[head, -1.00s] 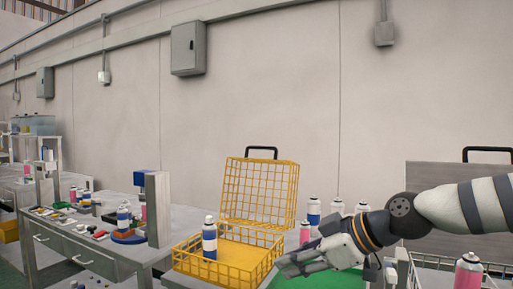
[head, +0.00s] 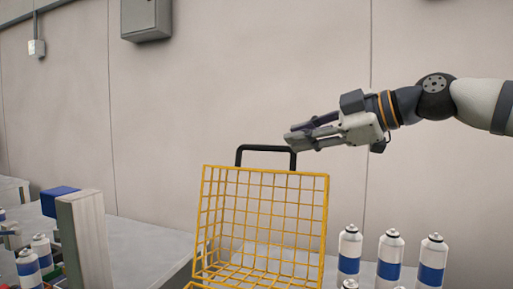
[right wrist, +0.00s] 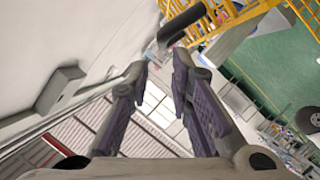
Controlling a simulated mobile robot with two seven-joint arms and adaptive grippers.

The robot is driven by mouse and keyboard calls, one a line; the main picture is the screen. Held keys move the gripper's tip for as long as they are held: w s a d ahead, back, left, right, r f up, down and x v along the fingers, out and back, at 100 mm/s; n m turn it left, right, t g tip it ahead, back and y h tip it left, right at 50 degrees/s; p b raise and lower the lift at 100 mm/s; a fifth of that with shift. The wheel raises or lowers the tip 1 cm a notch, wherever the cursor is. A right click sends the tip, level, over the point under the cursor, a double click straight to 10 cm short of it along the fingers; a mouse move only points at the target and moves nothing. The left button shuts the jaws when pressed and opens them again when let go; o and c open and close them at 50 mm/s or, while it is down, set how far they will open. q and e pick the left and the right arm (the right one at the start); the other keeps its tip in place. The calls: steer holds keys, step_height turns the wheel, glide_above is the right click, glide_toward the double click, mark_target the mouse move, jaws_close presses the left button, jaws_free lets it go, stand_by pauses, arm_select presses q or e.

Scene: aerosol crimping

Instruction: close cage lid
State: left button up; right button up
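The yellow wire cage lid (head: 263,222) stands open and upright in the head view, with a black handle (head: 265,148) on its top edge. Only a little of the cage body below it shows at the bottom edge. My right gripper (head: 296,137) is just above the right end of the handle. In the right wrist view its two fingers (right wrist: 161,62) are apart with nothing between them. The black handle (right wrist: 182,24) lies just beyond the fingertips, and I cannot tell whether they touch. My left gripper is not in view.
Several white and blue spray cans (head: 390,258) stand to the right of the lid. A grey post with a blue part (head: 82,235) stands on the bench at the left. A wall box (head: 146,18) hangs on the pale wall behind.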

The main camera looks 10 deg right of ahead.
mark_target(261, 148)
steer(key=x, duration=0.6)
steer(key=f+b+x, duration=0.1)
steer(key=x, duration=0.2)
steer(key=shift+w+a+f, duration=0.1)
steer(key=shift+w, duration=0.1)
steer(key=shift+w+a, duration=0.2)
steer(key=shift+a, duration=0.05)
jaws_close()
